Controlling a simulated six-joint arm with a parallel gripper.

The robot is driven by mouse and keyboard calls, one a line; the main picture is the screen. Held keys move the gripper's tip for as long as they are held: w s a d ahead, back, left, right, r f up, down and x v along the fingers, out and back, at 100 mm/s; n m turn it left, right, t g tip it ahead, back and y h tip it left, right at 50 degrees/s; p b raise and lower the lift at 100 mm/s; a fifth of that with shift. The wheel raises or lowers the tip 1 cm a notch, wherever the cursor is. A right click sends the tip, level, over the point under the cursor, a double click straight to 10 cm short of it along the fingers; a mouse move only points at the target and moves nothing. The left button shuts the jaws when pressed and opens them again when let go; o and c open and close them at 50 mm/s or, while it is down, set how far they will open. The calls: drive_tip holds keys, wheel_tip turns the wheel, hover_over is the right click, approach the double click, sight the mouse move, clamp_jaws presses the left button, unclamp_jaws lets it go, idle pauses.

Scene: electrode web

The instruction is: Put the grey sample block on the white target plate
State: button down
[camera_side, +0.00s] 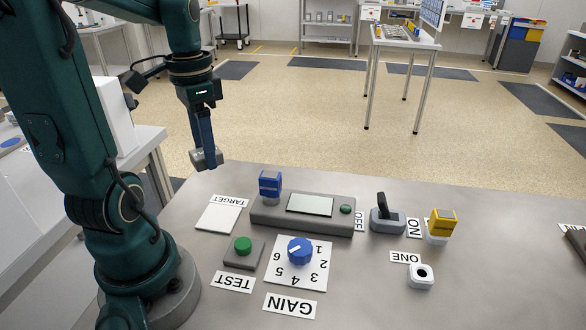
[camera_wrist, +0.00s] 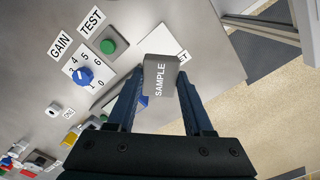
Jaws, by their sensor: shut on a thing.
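The grey sample block (camera_side: 207,158) is held between the fingertips of my gripper (camera_side: 208,150). In the side view it hangs in the air near the table's back left edge, above and behind the white target plate (camera_side: 219,217). In the wrist view the sample block (camera_wrist: 161,78) shows its SAMPLE label, and the two blue fingers of my gripper (camera_wrist: 160,95) close on its sides. The white target plate (camera_wrist: 172,45) shows partly behind the block there. The plate lies flat on the table with nothing on it, next to a TARGET label.
Right of the plate stands a grey console (camera_side: 265,217) with a blue-topped part (camera_side: 270,185). In front are a green TEST button (camera_side: 243,245) and a blue GAIN dial (camera_side: 300,251). A toggle switch (camera_side: 387,216), a yellow-topped part (camera_side: 441,224) and a small socket block (camera_side: 421,277) stand further right.

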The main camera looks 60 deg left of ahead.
sight(219, 216)
wheel_tip(219, 216, down, 13)
drive_tip(key=shift+r, duration=0.1)
idle(0.6)
drive_tip(key=shift+c, duration=1.5)
unclamp_jaws()
drive_tip(key=shift+f, duration=0.2)
